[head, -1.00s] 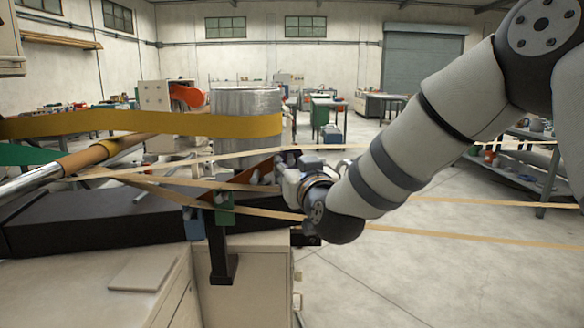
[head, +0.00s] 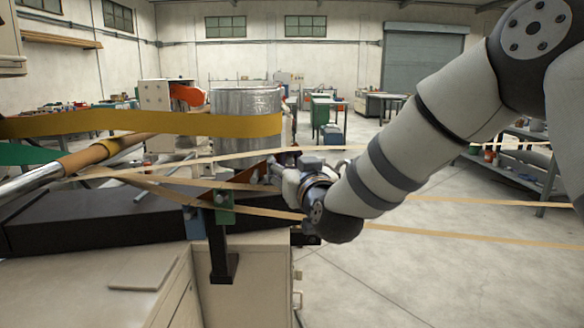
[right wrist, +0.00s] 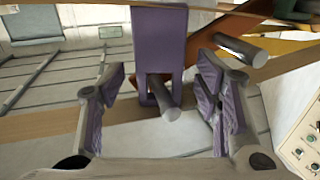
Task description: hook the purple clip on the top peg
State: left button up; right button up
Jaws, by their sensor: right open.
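The purple clip (right wrist: 158,38) hangs at the top middle of the right wrist view, a flat plate with a slot in its lower part. A short grey peg (right wrist: 166,102) sticks out through the slot toward the camera. Another grey peg (right wrist: 240,50) stands at the upper right on an orange-brown plate (right wrist: 228,30). My right gripper (right wrist: 162,88) is open, its purple-padded fingers on either side of the clip, apart from it. In the head view my right gripper (head: 276,170) is beside the winder and mostly hidden by its wrist. My left gripper is not in view.
Tan strips (head: 250,210) run across the winder, some close by my right wrist. A green block (head: 222,217) on a black post (head: 223,262) stands left of the wrist. A foil-wrapped cylinder (head: 246,100) is behind.

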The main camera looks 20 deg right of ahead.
jog(key=shift+s, duration=0.1)
jog(key=s, duration=1.2)
jog(key=s+d+f+g, duration=0.1)
jog(key=s+f+g, duration=0.35)
jog(key=f, duration=0.65)
jog(key=s+f+g, duration=0.3)
jog(key=s+f, duration=0.2)
jog(key=f, duration=0.6)
jog(key=s+d+f+g, duration=0.1)
jog(key=s+f+g, duration=0.3)
jog(key=f, duration=0.7)
jog(key=s+d+f+g, duration=0.1)
jog(key=s+f+g, duration=0.3)
jog(key=s, duration=0.9)
jog(key=s+d+f+g, duration=0.1)
jog(key=s+f+g, duration=0.3)
jog(key=s, duration=0.9)
notch_tip(320, 180, down, 3)
jog(key=shift+d+f, duration=0.1)
jog(key=shift+d, duration=0.15)
